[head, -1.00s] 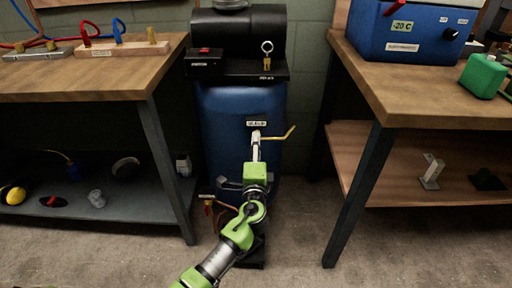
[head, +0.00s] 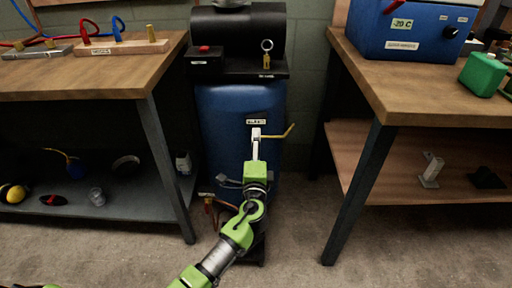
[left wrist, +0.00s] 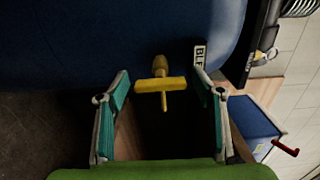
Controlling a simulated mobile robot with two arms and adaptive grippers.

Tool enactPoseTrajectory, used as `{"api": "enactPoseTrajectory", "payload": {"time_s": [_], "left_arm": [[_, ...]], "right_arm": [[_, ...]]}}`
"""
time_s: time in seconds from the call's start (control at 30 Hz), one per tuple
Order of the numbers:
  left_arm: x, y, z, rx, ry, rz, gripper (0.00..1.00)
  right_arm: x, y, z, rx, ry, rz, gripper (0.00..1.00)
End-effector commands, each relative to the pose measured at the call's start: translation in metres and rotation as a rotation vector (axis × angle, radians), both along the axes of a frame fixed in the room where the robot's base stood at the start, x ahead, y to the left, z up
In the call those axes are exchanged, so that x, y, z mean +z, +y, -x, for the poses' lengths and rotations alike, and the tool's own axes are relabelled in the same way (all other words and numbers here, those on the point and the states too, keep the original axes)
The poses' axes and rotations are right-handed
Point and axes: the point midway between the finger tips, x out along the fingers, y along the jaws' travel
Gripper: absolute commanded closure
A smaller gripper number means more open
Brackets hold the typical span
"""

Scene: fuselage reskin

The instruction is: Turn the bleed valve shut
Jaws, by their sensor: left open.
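The bleed valve's yellow handle (head: 280,133) sticks out on the front of the blue tank (head: 218,120), below a small white label. In the left wrist view the handle (left wrist: 149,85) is a yellow crossbar with a round yellow stem behind it. My left gripper (head: 256,134) is open at the valve in the head view, covering part of it. In the left wrist view its two teal-padded fingers stand on either side of the handle, with a gap on both sides. The label beside it is partly hidden by a finger. My right gripper is not in view.
Wooden benches stand left (head: 85,82) and right (head: 430,92) of the tank, with lower shelves holding small parts. A black compressor top (head: 235,35) carries a red button and a hanging key-like tag. A blue cooler box (head: 425,30) sits on the right bench.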

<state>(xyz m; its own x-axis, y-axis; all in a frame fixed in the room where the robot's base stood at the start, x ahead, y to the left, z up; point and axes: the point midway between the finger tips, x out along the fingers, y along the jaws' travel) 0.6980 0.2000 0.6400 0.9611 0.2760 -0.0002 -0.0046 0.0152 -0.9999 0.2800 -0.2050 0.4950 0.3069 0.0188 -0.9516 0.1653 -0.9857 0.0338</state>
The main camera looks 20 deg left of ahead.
Motion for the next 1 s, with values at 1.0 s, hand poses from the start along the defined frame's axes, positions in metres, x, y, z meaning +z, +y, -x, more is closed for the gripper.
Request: {"api": "enactPoseTrajectory", "payload": {"time_s": [1.0], "left_arm": [[-0.001,-0.033,0.115,-0.001,0.001,-0.001,0.39]], "right_arm": [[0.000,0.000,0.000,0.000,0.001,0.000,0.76]]}}
